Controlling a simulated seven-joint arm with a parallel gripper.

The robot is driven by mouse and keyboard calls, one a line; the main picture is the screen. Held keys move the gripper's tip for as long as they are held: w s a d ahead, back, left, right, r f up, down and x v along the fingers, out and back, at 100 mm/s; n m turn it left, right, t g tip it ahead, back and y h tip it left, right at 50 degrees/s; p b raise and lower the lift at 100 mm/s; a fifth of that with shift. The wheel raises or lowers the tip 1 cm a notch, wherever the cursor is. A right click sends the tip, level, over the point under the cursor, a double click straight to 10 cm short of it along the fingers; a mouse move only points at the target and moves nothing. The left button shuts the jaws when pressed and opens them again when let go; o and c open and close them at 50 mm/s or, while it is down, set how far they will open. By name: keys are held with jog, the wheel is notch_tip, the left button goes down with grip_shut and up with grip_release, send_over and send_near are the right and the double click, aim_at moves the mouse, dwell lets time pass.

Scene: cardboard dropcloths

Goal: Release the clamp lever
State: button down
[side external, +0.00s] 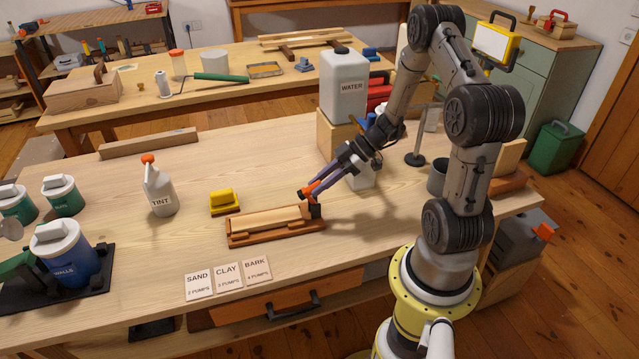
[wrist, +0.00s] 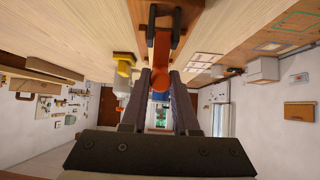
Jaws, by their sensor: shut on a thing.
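The clamp lever (side external: 309,189) is orange-red and sits at the right end of a wooden cradle (side external: 250,240) that holds a pale wooden block (side external: 265,220). In the wrist view the lever (wrist: 161,50) runs from a dark bracket (wrist: 178,28) to a rounded end between my fingers. My gripper (side external: 318,184) reaches in from the upper right, its dark purple fingers shut on the lever. In the wrist view my gripper (wrist: 164,78) has one finger on each side of the lever's rounded end. The exact contact is hard to see.
A yellow block-like tool (side external: 224,201) lies behind the cradle, and a TINT bottle (side external: 160,190) stands to the left. Label cards (side external: 228,277) lie in front. A WATER container (side external: 344,85) stands on a wooden block behind my gripper. The bench between the TINT bottle and cards is mostly clear.

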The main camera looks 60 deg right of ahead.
jog(key=c, duration=0.7)
grip_release()
jog(key=shift+o, duration=0.2)
notch_tip(320, 180, up, 10)
jog(key=s+d, duration=0.2)
jog(key=s, duration=0.1)
jog(key=shift+d, duration=0.35)
